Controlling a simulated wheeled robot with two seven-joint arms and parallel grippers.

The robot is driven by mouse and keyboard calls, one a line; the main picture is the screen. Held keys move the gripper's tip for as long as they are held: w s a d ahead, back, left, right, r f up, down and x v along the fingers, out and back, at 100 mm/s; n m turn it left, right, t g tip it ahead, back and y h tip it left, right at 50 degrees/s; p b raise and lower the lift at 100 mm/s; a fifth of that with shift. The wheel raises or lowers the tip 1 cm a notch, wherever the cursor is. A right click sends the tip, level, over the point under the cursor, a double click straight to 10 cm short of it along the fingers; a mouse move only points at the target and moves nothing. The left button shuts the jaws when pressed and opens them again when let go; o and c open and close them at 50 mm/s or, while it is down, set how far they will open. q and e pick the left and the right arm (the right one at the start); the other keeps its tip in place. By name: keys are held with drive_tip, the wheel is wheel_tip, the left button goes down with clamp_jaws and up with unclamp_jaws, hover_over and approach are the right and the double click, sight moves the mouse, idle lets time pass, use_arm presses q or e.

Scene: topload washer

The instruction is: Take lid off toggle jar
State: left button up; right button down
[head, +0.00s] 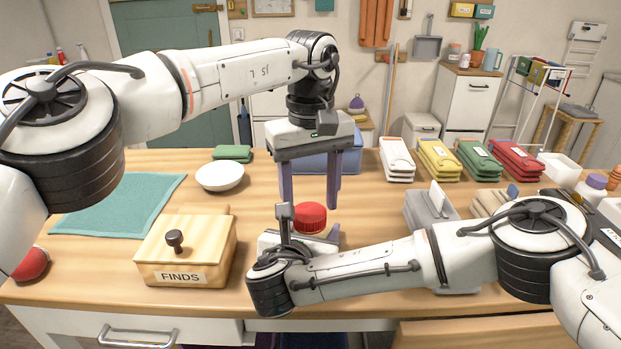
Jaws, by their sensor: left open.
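A red ridged lid (309,217) shows near the middle of the table in the head view. The jar body under it is hidden behind my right gripper and forearm. My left gripper (310,204) points down from above, open, with one finger on each side of the lid in the picture. Its palm is well above the lid, and I cannot tell whether the fingers touch it. My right gripper (309,236) is low at the front of the lid. My arm covers much of it, and I cannot tell whether it holds the jar.
A wooden box labelled FINDS (186,250) stands to the left, with a white bowl (220,176) and teal cloth (118,205) behind. A blue bin (350,158) is behind my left gripper. A grey holder (428,207) and folded cloths (437,160) are to the right.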

use_arm(q)
drive_tip(key=shift+f, duration=0.8)
drive_tip(key=c, duration=0.9)
drive_tip(key=n, duration=0.3)
drive_tip(key=o, duration=1.2)
drive_tip(key=shift+c, duration=0.2)
drive_tip(key=shift+s, duration=0.1)
